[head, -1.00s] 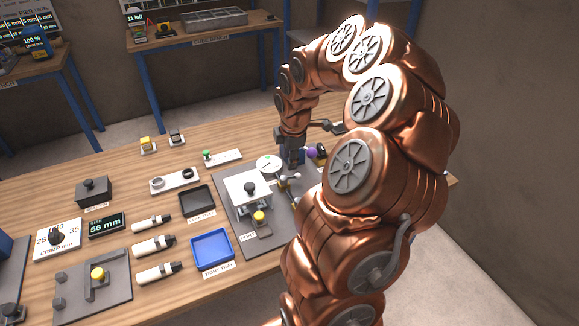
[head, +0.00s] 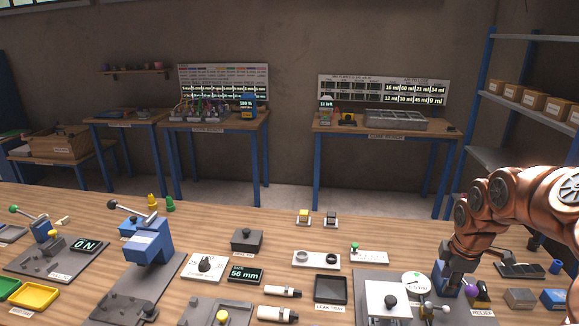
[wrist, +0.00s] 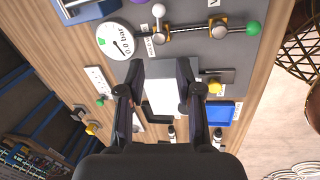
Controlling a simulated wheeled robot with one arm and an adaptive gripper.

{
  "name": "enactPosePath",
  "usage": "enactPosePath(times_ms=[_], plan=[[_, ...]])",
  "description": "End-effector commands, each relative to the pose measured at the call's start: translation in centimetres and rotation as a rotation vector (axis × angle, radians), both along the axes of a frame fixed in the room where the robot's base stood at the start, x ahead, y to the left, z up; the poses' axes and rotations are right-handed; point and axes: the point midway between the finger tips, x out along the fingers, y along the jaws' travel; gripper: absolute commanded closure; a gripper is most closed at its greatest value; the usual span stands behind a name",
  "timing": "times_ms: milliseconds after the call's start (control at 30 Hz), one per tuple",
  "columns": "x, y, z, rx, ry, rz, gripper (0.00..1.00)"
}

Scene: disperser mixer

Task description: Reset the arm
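My arm (head: 500,200) reaches in from the right edge of the head view, bent down over the workbench. My gripper (head: 450,282) hangs over the grey test plate, near the round pressure gauge (head: 415,284). In the wrist view my gripper (wrist: 157,75) points down with its two dark fingers wide apart and nothing between the tips. Beneath it are a white block (wrist: 163,97) and the gauge (wrist: 120,42), which reads 0.0 bar. In the head view the fingertips are too dark and small to make out.
A black leak tray (head: 331,290), a display reading 56 mm (head: 245,275) and a blue lever press (head: 150,245) stand on the bench. Valves with a white knob (wrist: 158,11) and a green knob (wrist: 253,28) are near my gripper. A shelf (head: 530,100) stands at the right.

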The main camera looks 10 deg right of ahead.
Motion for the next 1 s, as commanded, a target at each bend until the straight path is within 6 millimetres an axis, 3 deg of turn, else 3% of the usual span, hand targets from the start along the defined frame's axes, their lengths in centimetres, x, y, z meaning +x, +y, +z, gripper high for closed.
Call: enactPosePath(times_ms=[167,367,500,700,900,1000], plan=[[-0.2,4.6,1.4,0.030,0.010,-0.046,0.65],[-3.1,13.8,3.3,0.086,0.058,-0.205,0.65],[-6.8,19.3,3.9,0.108,0.107,-0.353,0.65],[-13.1,25.0,4.0,0.112,0.171,-0.603,0.65],[-19.4,28.4,3.4,0.100,0.221,-0.875,0.65],[-21.6,29.4,3.0,0.095,0.236,-0.978,0.65]])
